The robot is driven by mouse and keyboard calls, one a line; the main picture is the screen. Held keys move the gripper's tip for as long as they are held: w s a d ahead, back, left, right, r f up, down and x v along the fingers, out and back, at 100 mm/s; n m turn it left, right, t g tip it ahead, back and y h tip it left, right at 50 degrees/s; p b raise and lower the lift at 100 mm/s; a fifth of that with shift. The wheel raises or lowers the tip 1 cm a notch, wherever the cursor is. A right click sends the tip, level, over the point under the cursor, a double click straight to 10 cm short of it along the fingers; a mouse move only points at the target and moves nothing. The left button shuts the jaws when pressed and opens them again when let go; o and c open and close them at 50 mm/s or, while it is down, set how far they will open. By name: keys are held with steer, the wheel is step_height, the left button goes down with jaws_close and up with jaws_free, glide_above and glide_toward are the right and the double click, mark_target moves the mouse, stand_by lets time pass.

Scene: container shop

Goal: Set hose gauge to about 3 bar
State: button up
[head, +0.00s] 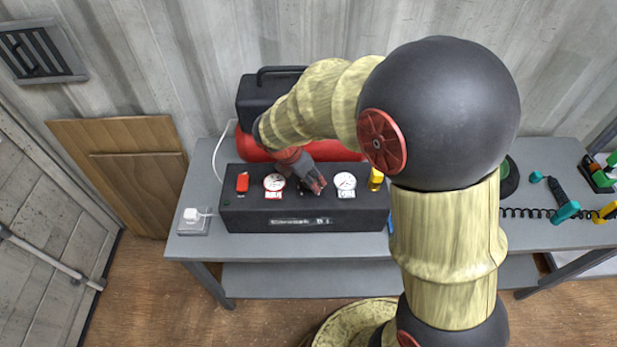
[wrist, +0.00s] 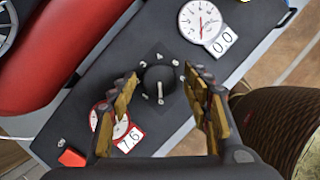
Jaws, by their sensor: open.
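A black compressor panel (head: 305,216) stands on the grey bench. In the wrist view, a round black knob (wrist: 160,84) with a pale mark and small white markings around it sits in the panel's top. My gripper (wrist: 161,76) is open over the knob, one finger on each side; I cannot tell whether they touch it. A white-rimmed gauge (wrist: 200,20) reads 0.0, and a red-rimmed gauge (wrist: 121,126) reads 7.6, partly behind a finger. In the head view my gripper (head: 314,185) is between the red-rimmed gauge (head: 274,182) and the white-rimmed gauge (head: 345,181), hiding the knob.
A red switch (head: 242,182) is at the panel's left and a yellow part (head: 376,178) at its right. The red tank (head: 330,151) lies behind. A white plug in a socket (head: 193,216) is at the bench's left end. Tools (head: 563,200) lie at the right.

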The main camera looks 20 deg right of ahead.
steer(key=shift+c, duration=0.4)
steer(key=c, duration=1.1)
